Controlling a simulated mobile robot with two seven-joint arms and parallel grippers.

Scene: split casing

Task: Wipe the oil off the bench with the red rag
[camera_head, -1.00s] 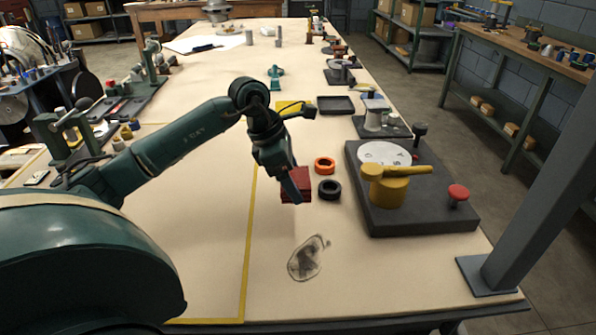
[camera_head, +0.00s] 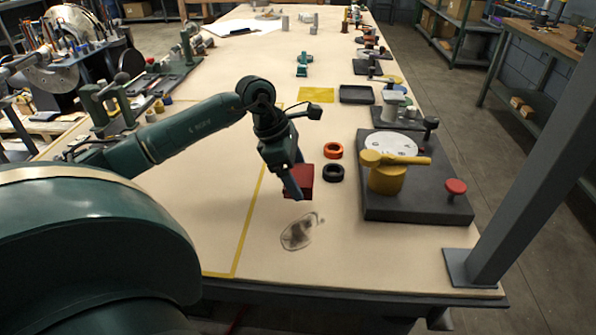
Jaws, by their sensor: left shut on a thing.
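The red rag (camera_head: 304,181) is a folded dark red pad on or just above the bench, right at the fingertips of my left gripper (camera_head: 293,190). That gripper points down and is shut on the rag; its fingers hide part of it. The oil (camera_head: 298,233) is a dark, smeared patch with a ringed outline on the pale bench (camera_head: 330,270), in front of the rag and apart from it. I cannot tell whether the rag touches the bench. My right gripper is not in view.
An orange ring (camera_head: 333,150) and a black ring (camera_head: 333,173) lie just right of the rag. A dark base plate (camera_head: 415,208) with a yellow part (camera_head: 387,180) and red knob (camera_head: 455,187) stands further right. A grey post (camera_head: 520,190) rises at the right corner. Bench around the oil is clear.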

